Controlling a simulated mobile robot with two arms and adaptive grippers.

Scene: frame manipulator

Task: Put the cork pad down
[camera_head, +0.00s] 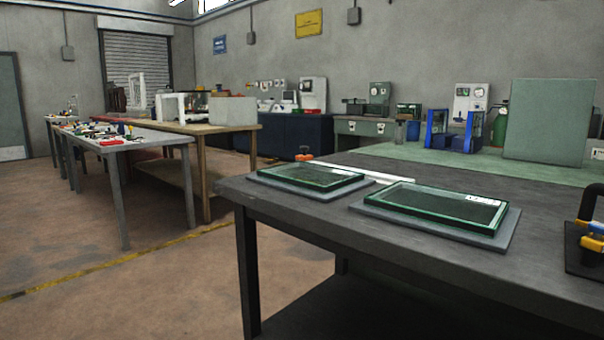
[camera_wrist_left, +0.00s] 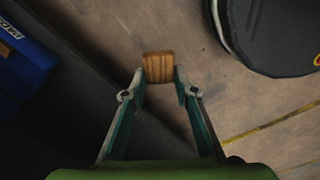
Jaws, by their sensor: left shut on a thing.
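The cork pad (camera_wrist_left: 158,66) is a small brown, wood-toned block in the left wrist view. My left gripper (camera_wrist_left: 159,82) is shut on it, with one finger on each side. The floor shows behind and below the pad, and no table surface is directly under it. Neither gripper shows in the head view, and my right gripper is in no view.
A dark table (camera_head: 320,220) in the head view bears two glass panes (camera_head: 310,177) (camera_head: 440,205) on grey pads. A black-handled tool (camera_head: 588,215) stands at its right. A blue object (camera_wrist_left: 22,60) and a black rounded body (camera_wrist_left: 275,35) flank the left gripper.

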